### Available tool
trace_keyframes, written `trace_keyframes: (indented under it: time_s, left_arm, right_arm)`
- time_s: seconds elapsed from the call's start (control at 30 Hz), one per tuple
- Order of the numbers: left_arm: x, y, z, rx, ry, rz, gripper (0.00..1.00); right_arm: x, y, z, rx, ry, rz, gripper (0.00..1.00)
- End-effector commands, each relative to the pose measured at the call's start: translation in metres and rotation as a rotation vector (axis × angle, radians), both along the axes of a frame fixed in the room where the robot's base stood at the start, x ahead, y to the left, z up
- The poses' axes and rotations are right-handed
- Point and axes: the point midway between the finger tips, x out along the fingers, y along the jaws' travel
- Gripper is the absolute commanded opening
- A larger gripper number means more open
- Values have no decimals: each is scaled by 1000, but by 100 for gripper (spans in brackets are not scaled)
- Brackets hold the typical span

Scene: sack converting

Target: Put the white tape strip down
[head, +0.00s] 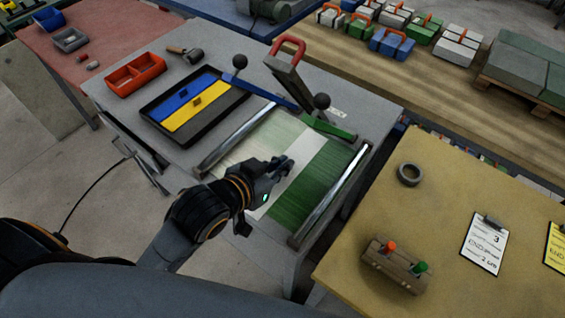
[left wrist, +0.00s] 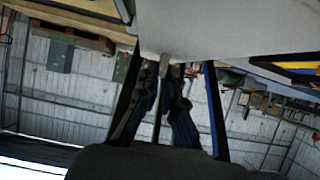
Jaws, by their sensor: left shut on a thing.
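The white tape strip (head: 308,152) shows as a pale band on the green woven sheet (head: 325,178), between its light and dark green parts. My left gripper (head: 286,166) is over this band, shut on the white tape strip; the fingers cover the held spot. I cannot tell whether the strip touches the sheet along its whole length. The left wrist view shows the two fingers (left wrist: 168,85) close together below a pale surface, the grip itself dark and unclear. My right gripper is not in view.
Metal rails (head: 330,208) flank the sheet, and a red-handled lever (head: 288,65) stands behind it. A black tray (head: 160,135) holds blue and yellow strips. An orange bin (head: 135,75) stands behind the tray. The tan table (head: 450,190) holds a tape roll (head: 409,174) and a button box (head: 395,265).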

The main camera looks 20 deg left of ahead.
Motion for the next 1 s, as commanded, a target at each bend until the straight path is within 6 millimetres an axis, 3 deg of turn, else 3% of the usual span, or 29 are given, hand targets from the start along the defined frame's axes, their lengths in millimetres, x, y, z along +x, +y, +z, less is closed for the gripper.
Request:
trace_keyframes:
  time_s: [0.2,0.4,0.7,0.87,1.0]
  left_arm:
    - [53,17,-20,3,0,3,0]
    - [79,24,-60,1,2,0,0]
    - [97,29,-83,1,2,0,0]
    - [95,29,-105,0,3,0,0]
    - [95,28,-110,0,-1,0,0]
  right_arm:
    - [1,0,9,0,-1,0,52]
    - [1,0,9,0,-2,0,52]
    - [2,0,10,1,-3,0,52]
    - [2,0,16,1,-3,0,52]
    - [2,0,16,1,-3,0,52]
